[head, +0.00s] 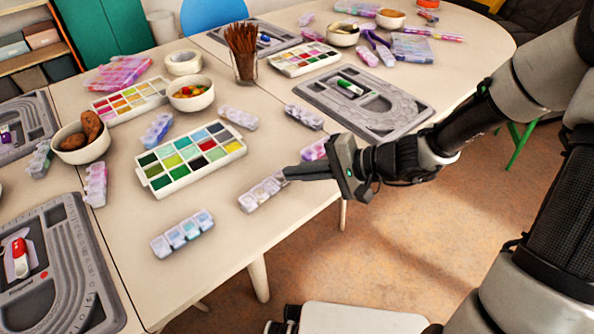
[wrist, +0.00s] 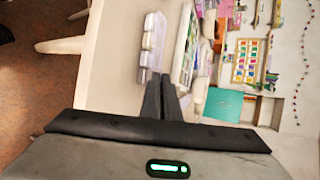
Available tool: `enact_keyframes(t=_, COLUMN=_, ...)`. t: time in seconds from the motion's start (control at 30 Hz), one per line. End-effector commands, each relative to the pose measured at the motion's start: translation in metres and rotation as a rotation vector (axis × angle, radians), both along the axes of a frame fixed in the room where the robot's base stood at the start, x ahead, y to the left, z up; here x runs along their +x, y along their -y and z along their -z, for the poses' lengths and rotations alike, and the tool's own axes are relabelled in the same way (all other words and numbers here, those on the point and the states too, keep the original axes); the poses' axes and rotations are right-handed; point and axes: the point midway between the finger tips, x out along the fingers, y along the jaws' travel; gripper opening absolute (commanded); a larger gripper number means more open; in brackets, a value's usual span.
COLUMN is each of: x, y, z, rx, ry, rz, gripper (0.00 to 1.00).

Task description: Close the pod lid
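A clear bead pod strip (head: 262,193) with several lidded compartments lies near the table's front edge. It also shows in the wrist view (wrist: 152,45), just beyond the fingertips. My gripper (head: 287,173) is at the strip's right end. Its fingers (wrist: 161,80) look pressed together with nothing between them. I cannot tell whether the fingertips touch the strip. Which lid stands open is too small to tell. Another pod strip (head: 183,233) lies to the left, and a pinkish one (head: 315,149) is partly behind my gripper.
A white bead tray (head: 191,187) with green, red and blue squares lies behind the strip. A grey bead board (head: 403,123) is at the back right, and another (head: 83,285) at the left. Bowls and a brush cup (head: 246,66) stand farther back. Bare table surrounds the front strips.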

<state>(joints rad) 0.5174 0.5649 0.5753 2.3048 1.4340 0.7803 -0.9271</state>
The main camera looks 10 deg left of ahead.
Motion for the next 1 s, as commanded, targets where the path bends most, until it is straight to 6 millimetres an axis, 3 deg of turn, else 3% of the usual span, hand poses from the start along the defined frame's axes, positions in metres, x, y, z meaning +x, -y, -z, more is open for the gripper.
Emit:
enact_keyframes(t=0.2, x=0.0, y=0.0, z=0.0, rx=-0.001, ry=-0.001, rz=-0.001, gripper=0.0)
enact_keyframes(t=0.33, x=0.0, y=0.0, z=0.0, rx=-0.001, ry=-0.001, rz=-0.001, gripper=0.21)
enact_keyframes(t=0.37, x=0.0, y=0.0, z=0.0, rx=-0.001, ry=-0.001, rz=-0.001, gripper=0.21)
enact_keyframes(t=0.77, x=0.0, y=0.001, z=-0.001, rx=-0.001, ry=0.0, rz=0.0, gripper=0.21)
enact_keyframes(t=1.0, x=-0.004, y=0.026, z=-0.017, rx=-0.002, ry=0.0, rz=0.003, gripper=0.21)
